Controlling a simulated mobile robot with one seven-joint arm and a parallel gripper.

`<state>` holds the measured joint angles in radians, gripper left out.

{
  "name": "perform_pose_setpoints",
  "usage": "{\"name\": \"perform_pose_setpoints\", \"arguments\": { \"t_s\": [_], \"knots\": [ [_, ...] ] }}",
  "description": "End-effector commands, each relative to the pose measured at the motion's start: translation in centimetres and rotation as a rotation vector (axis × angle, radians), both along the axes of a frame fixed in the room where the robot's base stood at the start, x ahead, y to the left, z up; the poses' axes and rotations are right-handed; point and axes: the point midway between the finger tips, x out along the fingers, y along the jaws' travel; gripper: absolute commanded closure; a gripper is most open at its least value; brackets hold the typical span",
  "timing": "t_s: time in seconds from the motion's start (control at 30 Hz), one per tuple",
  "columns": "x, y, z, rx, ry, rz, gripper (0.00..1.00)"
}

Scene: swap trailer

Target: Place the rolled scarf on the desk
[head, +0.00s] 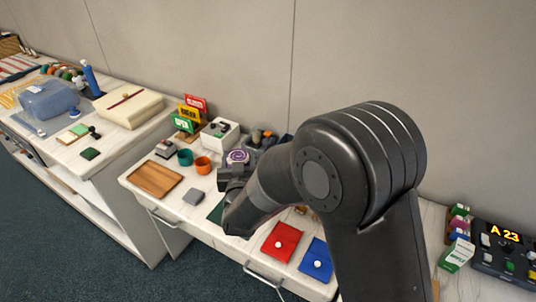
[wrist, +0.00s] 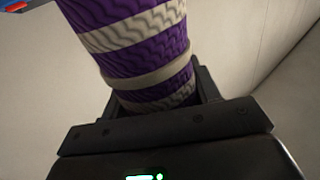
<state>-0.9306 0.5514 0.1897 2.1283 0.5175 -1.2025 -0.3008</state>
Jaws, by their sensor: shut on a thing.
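The rolled scarf (wrist: 133,40) is striped purple and cream, with a cream band around it, and fills the middle of the wrist view. My gripper (wrist: 155,95) is shut on it. In the head view the scarf (head: 238,157) shows as a purple and white spiral end just above my gripper (head: 234,172), which is partly hidden behind my arm. The desk (head: 139,198) is the white surface with drawers below. The scarf is over the desk; I cannot tell whether it touches anything there.
My arm hides part of the desk. A higher counter (head: 75,158) stands left.

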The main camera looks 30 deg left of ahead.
Motion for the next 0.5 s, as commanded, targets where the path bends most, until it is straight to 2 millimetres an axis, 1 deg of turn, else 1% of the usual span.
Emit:
{"name": "perform_pose_setpoints", "arguments": {
  "t_s": [0.07,0.1,0.27,0.33,0.5],
  "knots": [
    [-1.2,1.1,0.0,0.001,0.000,0.024,0.73],
    [-1.0,0.9,-0.9,-0.004,0.002,0.019,0.73],
    [-0.9,0.9,-2.7,-0.002,0.002,0.019,0.73],
    [-0.9,0.9,-3.8,-0.002,0.002,0.019,0.73],
    [-0.9,0.9,-5.0,0.000,0.001,0.018,0.73]
  ]
}}
